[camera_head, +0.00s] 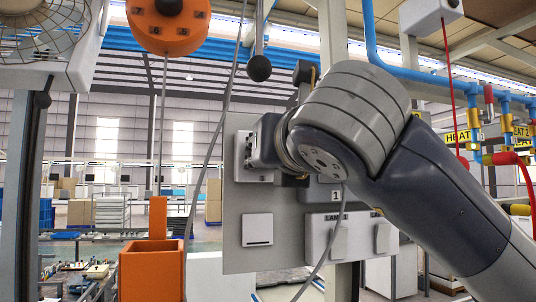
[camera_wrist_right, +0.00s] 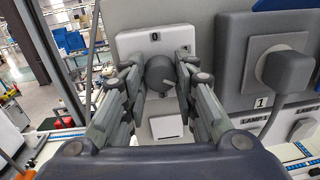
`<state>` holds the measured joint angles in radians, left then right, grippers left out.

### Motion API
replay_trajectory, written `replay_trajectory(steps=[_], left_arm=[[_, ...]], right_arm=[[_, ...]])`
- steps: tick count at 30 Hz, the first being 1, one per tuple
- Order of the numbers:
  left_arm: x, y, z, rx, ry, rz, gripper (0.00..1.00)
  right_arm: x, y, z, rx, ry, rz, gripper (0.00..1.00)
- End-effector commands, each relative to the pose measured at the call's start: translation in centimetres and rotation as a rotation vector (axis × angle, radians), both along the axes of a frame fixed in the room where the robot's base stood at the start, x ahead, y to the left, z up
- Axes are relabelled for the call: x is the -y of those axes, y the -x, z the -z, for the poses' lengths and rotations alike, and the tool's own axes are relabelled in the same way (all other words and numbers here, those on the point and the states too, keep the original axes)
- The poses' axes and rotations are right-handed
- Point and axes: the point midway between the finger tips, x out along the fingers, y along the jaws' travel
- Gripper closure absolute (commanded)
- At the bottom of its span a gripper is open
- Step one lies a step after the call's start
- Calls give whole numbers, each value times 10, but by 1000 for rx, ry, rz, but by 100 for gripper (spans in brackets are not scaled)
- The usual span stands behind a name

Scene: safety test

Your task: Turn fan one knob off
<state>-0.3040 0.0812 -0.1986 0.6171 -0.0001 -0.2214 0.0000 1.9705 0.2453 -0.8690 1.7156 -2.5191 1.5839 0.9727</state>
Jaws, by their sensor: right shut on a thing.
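A grey round knob (camera_wrist_right: 160,72) sits on a white plate (camera_wrist_right: 130,42) marked "0" in the right wrist view. My right gripper (camera_wrist_right: 162,78) has its two fingers on either side of the knob and is shut on it. The knob's pointer direction is hard to make out. In the head view, my right wrist covers the knob and most of the gripper against the grey panel (camera_head: 235,222). A fan (camera_head: 38,28) in a wire cage shows at the top left of the head view. My left gripper is not in view.
Below the knob is a white square switch (camera_head: 257,229). To the right are a grey plug (camera_wrist_right: 287,70) in a socket and lamp switches (camera_head: 340,240). An orange box (camera_head: 150,270) stands left of the panel. An orange pendant (camera_head: 168,22) and cables hang nearby.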

Motion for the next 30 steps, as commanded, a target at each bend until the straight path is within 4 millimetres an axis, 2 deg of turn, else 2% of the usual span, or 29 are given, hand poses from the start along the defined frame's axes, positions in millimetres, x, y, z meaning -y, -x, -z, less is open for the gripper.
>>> replay_trajectory(steps=[11,21,30], left_arm=[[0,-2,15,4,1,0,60],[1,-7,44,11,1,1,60],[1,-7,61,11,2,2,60]], right_arm=[[0,1,2,34,92,-1,97],[1,1,3,123,364,1,97],[1,1,2,210,636,2,97]])
